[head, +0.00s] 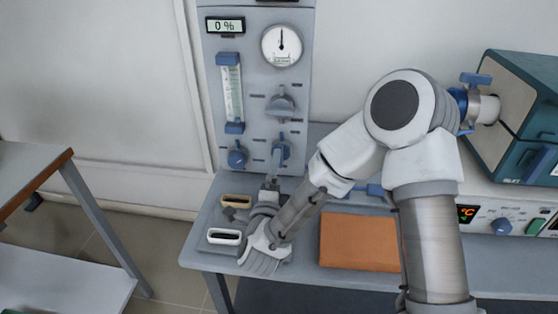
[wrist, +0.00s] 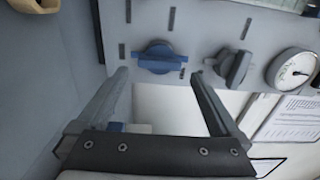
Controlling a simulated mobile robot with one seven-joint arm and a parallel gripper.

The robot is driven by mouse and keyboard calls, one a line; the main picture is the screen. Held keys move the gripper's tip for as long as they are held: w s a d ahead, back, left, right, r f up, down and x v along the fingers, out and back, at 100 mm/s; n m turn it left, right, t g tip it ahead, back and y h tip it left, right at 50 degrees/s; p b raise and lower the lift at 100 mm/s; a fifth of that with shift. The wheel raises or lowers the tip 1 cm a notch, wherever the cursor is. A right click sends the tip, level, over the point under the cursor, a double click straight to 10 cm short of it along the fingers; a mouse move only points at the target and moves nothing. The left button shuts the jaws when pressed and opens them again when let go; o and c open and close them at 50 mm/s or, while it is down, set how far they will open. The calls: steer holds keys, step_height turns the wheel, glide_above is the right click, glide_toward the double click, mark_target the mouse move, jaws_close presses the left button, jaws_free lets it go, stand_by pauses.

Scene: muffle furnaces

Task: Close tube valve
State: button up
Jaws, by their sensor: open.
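A blue valve knob (head: 284,150) sits low on the grey panel (head: 258,60), below a grey knob (head: 281,104). In the wrist view the blue knob (wrist: 157,57) shows just beyond the fingertips, with its handle bar lying across the picture. My gripper (head: 275,162) is in front of this knob and partly hides it in the head view. In the wrist view my gripper (wrist: 160,75) is open, one finger toward each side of the knob, with nothing held. I cannot tell whether the fingers touch it. Another blue valve (head: 475,79) is on the furnace tube at right.
Another blue knob (head: 237,157) is left on the panel. A flow tube (head: 232,95) and dial gauge (head: 283,45) are above. An orange-brown block (head: 359,240) lies on the bench (head: 300,282). A teal furnace (head: 515,110) stands right; a side table (head: 60,230) stands left.

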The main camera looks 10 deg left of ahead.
steer(key=w, duration=0.5)
steer(key=shift+a, duration=0.15)
steer(key=c, duration=1.1)
steer(key=shift+c, duration=0.2)
